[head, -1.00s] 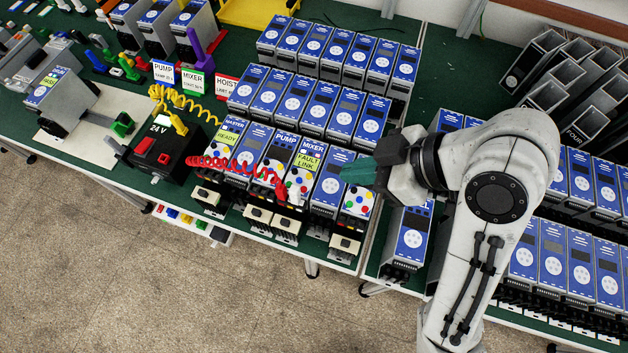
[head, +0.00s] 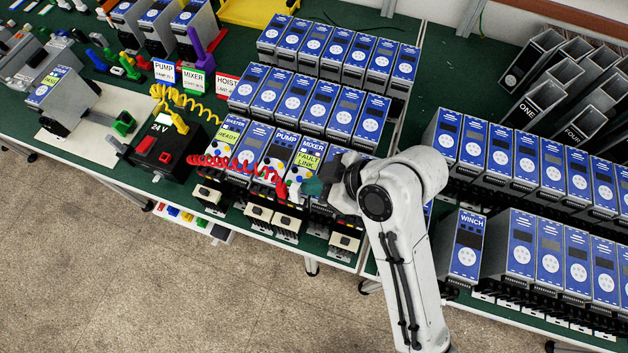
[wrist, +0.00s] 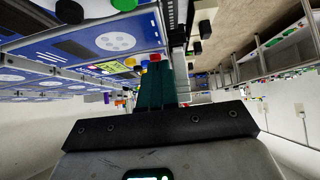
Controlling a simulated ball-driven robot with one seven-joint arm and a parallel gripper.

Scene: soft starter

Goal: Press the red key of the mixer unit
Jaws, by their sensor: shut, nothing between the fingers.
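The mixer unit (head: 309,160) is a blue-fronted unit in the front row, with a yellow "FAULT LINK" display. Its keys are partly hidden by my gripper (head: 308,187) in the head view. My gripper is shut and empty, its dark green fingers pointing left at the unit's lower front. In the wrist view the fingertips (wrist: 155,72) lie right at a red key (wrist: 155,58). A yellow key (wrist: 130,62) is just left of it. The yellow display (wrist: 106,68) is further left. Whether the fingertips touch the red key I cannot tell.
The pump unit (head: 278,152) stands left of the mixer unit, with a coiled red cable (head: 235,165) running to its front. A black 24 V supply box (head: 160,150) is further left. More blue units stand behind and to the right. A green button (wrist: 123,4) shows close in the wrist view.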

